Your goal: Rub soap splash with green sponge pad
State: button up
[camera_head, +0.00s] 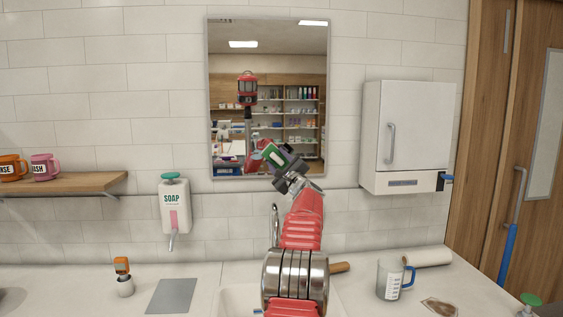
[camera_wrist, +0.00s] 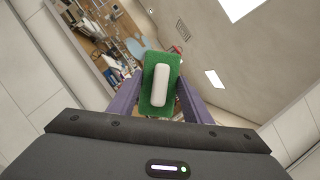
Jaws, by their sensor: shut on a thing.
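My gripper (camera_wrist: 160,95) is shut on the green sponge pad (camera_wrist: 162,60), holding it by its white grip. The pad also shows in the head view (camera_head: 270,152), raised and tilted in front of the lower part of the mirror (camera_head: 222,60). I cannot tell whether it touches the glass. Pale bluish patches (camera_wrist: 135,48) show left of the pad in the wrist view; they may be the soap splash on the mirror, but reflections make this unsure. My arm and gripper cover part of the lower mirror in the head view.
A soap dispenser (camera_head: 174,208) hangs left of the mirror, a white cabinet (camera_head: 405,135) right of it. A measuring jug (camera_head: 391,280), a white roll (camera_head: 428,258) and a brown-stained item (camera_head: 440,307) are on the counter. An orange-topped object (camera_head: 123,277) and grey sheet (camera_head: 171,296) sit left.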

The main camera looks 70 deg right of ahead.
jog(key=shift+w+a, duration=0.5)
jog(key=shift+w, duration=0.4)
jog(key=shift+w+a+f, duration=0.1)
jog(key=shift+w+a, duration=0.3)
jog(key=shift+w, duration=0.5)
jog(key=shift+w+a, duration=0.4)
jog(key=shift+w, duration=0.45)
jog(key=shift+w+a, duration=0.45)
jog(key=shift+w, duration=0.35)
jog(key=shift+w+a, duration=0.4)
jog(key=shift+w, duration=0.4)
jog(key=s+a, duration=0.3)
jog(key=a, duration=0.2)
jog(key=shift+a, duration=0.15)
jog(key=shift+a, duration=0.1)
